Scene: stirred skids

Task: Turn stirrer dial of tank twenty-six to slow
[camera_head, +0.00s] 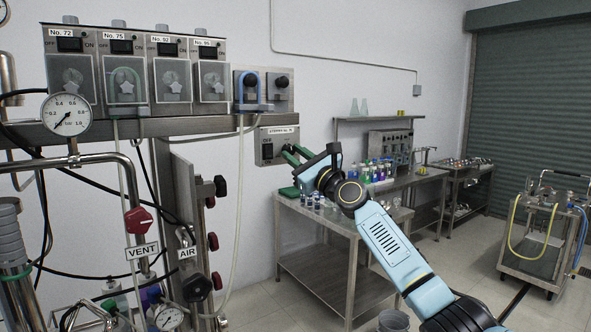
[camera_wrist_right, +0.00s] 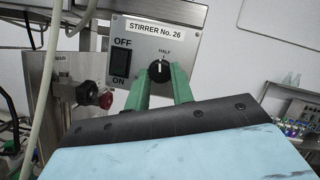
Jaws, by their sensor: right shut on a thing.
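The stirrer box for No. 26 (camera_head: 278,143) is a grey metal panel on the wall below the pump shelf. In the right wrist view its label (camera_wrist_right: 157,28) reads "STIRRER No. 26". The black dial (camera_wrist_right: 159,70) has a white pointer line aimed up at the word "HALF". My right gripper (camera_wrist_right: 161,74) has its green fingers shut around the dial, one on each side. In the head view the right gripper (camera_head: 290,155) reaches the box from the right. Other dial markings are hidden or not readable. My left gripper is not in view.
A black OFF/ON switch (camera_wrist_right: 120,63) sits left of the dial. A red knob (camera_wrist_right: 105,99) stands below left of the box. A hose (camera_head: 239,200) hangs left of it. A steel table with bottles (camera_head: 330,229) stands behind my right arm.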

